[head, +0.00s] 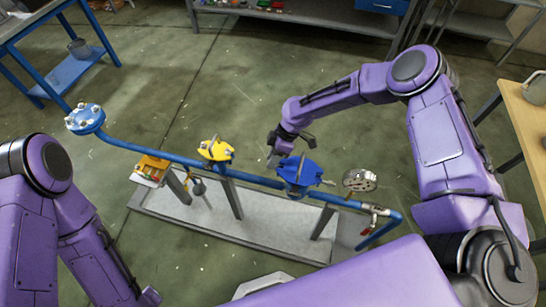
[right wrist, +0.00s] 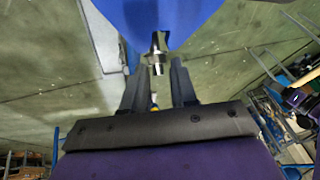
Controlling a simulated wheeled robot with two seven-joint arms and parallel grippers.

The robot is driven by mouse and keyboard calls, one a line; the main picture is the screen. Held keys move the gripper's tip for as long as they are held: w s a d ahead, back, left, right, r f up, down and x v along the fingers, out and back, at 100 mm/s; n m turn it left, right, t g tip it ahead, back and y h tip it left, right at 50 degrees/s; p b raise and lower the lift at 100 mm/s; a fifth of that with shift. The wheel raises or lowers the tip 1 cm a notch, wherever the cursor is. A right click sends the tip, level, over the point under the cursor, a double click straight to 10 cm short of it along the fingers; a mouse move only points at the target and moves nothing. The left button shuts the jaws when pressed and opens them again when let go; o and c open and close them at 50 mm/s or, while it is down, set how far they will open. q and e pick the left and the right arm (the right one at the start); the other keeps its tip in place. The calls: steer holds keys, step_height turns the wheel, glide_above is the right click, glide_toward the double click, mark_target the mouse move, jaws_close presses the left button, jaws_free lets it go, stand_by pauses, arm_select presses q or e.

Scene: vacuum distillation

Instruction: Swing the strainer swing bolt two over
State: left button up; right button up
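The blue strainer (head: 297,174) sits on the blue pipe in the head view; its blue body fills the top of the right wrist view (right wrist: 165,15). A silver swing bolt (right wrist: 156,57) sticks out from under the blue body there. My right gripper (right wrist: 158,72) has its two dark fingers apart, one on each side of the bolt's end, with small gaps showing. In the head view, my right gripper (head: 290,150) is at the strainer's far side. Another silver bolt (head: 328,183) sticks out at the strainer's right. My left gripper is out of view.
The pipe run stands on a grey base (head: 220,226) with a yellow-topped valve (head: 216,151) left of the strainer. A round perforated metal disc (head: 360,180) is right of it. A wooden table (head: 526,115) is at the right edge. Open floor lies behind the pipe.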

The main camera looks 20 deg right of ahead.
jaws_close()
steer(key=shift+w+a+f, duration=0.1)
steer(key=shift+f, duration=0.05)
steer(key=w+a+f+m+g+h+b, duration=0.1)
steer(key=f+g+h+b, duration=0.4)
steer(key=b, duration=1.4)
steer(key=shift+w+a+f+m+g+h, duration=0.35)
steer(key=shift+w+a+g+h, duration=0.6)
steer(key=shift+h, duration=1.05)
steer(key=shift+s+a+r+t, duration=0.1)
steer(key=shift+s+a+t, duration=0.05)
steer(key=shift+s+t, duration=0.15)
steer(key=shift+o, duration=1.5)
jaws_free()
